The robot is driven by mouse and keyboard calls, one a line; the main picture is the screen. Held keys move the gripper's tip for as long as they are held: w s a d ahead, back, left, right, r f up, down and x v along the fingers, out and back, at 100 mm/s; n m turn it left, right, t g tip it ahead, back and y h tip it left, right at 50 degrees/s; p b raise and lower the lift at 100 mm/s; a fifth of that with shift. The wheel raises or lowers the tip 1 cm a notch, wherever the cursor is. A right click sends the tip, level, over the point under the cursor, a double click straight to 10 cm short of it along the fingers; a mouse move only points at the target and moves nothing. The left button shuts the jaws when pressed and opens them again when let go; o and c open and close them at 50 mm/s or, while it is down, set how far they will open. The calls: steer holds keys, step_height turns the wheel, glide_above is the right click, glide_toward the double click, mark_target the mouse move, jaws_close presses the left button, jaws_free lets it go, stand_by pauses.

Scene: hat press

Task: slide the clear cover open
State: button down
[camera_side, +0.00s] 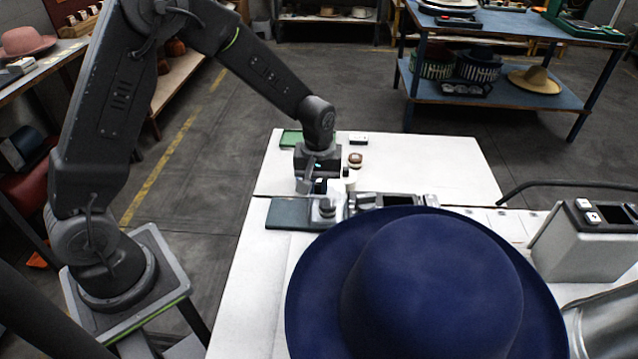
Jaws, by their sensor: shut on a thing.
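My gripper (319,187) points down at the small apparatus on the white table, its jaws closed on a small part that looks like the edge or knob of the clear cover (338,204). The cover is small and pale here, and its outline is hard to make out. A dark teal flat panel (288,213) lies just left of it. A grey device with a dark opening (397,200) sits to its right. The fingertips and their exact contact are too small to see clearly. The big blue hat hides the near side of the apparatus.
The large blue hat (430,285) fills the front of the white table (440,160). A grey box with white buttons (585,240) stands at right. A brown round item (355,160) and a green item (291,139) lie behind my gripper. The table's back right is clear.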

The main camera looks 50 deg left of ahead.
steer(key=s+a, duration=0.6)
steer(key=c, duration=1.1)
jaws_free()
step_height(320, 180, up, 14)
steer(key=shift+f, duration=0.1)
